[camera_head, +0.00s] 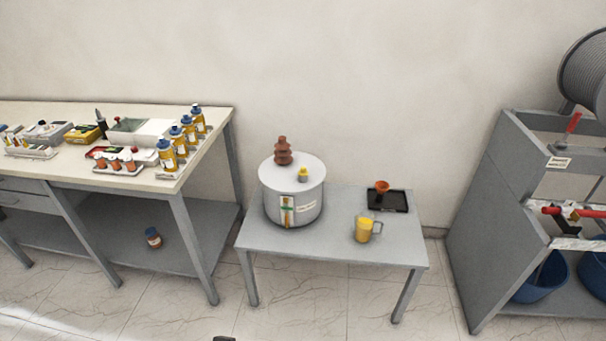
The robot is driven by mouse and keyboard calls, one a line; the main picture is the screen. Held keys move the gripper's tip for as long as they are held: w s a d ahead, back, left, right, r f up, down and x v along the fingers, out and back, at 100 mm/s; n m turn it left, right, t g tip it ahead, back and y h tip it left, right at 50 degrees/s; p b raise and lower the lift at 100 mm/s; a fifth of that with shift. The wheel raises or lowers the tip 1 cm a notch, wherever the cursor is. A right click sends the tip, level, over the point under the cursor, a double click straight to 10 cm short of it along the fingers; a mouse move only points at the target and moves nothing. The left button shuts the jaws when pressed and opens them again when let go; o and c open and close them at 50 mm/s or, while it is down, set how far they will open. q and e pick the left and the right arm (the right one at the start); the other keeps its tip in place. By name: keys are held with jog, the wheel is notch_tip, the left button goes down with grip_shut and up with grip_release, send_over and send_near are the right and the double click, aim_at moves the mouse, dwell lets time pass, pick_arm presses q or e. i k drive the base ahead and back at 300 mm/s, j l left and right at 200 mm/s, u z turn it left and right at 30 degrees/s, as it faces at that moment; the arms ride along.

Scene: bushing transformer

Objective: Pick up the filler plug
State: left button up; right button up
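A small yellow plug (303,174), which looks like the filler plug, sits on the lid of a grey cylindrical transformer tank (284,205). A brown ribbed bushing (283,152) stands upright on the same lid, behind and left of the plug. The tank stands on the left part of a small grey table (330,251) and has a gauge strip and a label on its front. Neither of my grippers can be made out. A small dark piece shows at the bottom edge, too cut off to identify.
On the small table are a yellow jug (363,230) and an orange funnel (381,186) at a black tray (388,202). A workbench (190,180) with several bottles stands left. A grey rack (485,215) with a reel and blue buckets stands right. The floor in front is clear.

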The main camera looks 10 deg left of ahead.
aim_at(303, 172)
jog(key=i+j+u, duration=0.25)
jog(key=i, duration=0.55)
jog(key=i+u, duration=0.3)
jog(key=i, duration=0.5)
